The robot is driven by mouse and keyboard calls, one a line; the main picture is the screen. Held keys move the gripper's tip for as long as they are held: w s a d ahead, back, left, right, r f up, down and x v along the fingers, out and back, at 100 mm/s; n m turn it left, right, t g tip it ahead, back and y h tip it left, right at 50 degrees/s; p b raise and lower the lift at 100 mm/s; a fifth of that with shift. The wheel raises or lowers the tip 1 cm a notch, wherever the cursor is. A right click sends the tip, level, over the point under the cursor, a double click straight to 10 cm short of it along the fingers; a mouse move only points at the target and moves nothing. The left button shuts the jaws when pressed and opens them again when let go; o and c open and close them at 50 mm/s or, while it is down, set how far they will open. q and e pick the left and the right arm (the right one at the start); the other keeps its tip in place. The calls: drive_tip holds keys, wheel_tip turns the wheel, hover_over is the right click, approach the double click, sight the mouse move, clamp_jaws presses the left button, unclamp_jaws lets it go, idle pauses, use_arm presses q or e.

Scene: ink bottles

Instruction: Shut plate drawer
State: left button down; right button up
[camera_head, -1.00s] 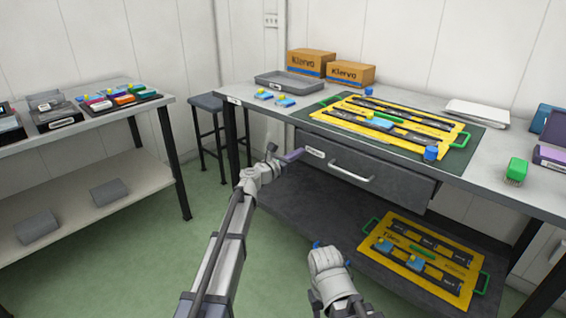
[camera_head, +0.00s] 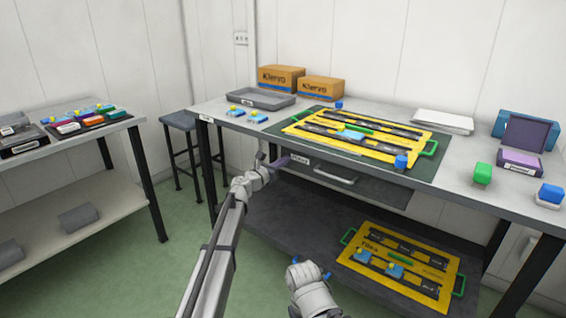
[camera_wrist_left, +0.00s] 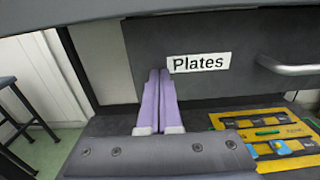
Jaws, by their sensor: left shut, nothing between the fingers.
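The plate drawer (camera_head: 375,192) is dark grey and hangs under the workbench top, with a bar handle (camera_head: 335,177) and a "Plates" label (camera_wrist_left: 198,63). Its front sits close under the bench's front edge; I cannot tell whether it is fully flush. My left gripper (camera_head: 281,162) has purple fingers. They are shut and empty, with the tips at the drawer front just left of the label. The wrist view shows both fingers (camera_wrist_left: 160,100) side by side there. My right gripper (camera_head: 309,267) is low in front of the lower shelf, away from the drawer; its jaw state is unclear.
A yellow plate (camera_head: 365,135) with blue and green pieces lies on a dark mat on the bench. Another yellow plate (camera_head: 428,270) lies on the lower shelf. A grey tray (camera_head: 262,99), cartons (camera_head: 320,89) and a stool (camera_head: 180,122) are nearby. Green floor is open at left.

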use_arm(q)
drive_tip(key=shift+w+d+r, duration=0.1)
drive_tip(key=shift+w+d, duration=0.05)
drive_tip(key=shift+w, duration=0.25)
drive_tip(key=v, duration=1.5)
use_arm(e)
drive_tip(key=shift+a, duration=0.45)
use_arm(q)
drive_tip(key=s+d+f+m+g+y, duration=0.3)
drive_tip(key=s+f+m+g, duration=0.5)
drive_tip(key=s+f+m, duration=0.75)
drive_tip(key=s+a+f+m+g+y, duration=0.35)
drive_tip(key=s+a+m, duration=0.3)
drive_tip(key=s, duration=0.35)
drive_tip(key=s+a+f+m+g+y, duration=0.25)
drive_tip(key=s+a+m+y, duration=0.2)
drive_tip(key=s+m, duration=0.4)
drive_tip(key=s+d+m, duration=0.2)
drive_tip(key=s+d, duration=0.4)
drive_tip(key=d, duration=0.4)
wheel_tip(320, 180, up, 36)
drive_tip(key=p, duration=3.6)
drive_tip(key=shift+d+f+g+y, duration=0.2)
drive_tip(key=shift+d+g+y, duration=0.05)
drive_tip(key=shift+g+y, duration=0.15)
use_arm(e)
wheel_tip(320, 180, up, 36)
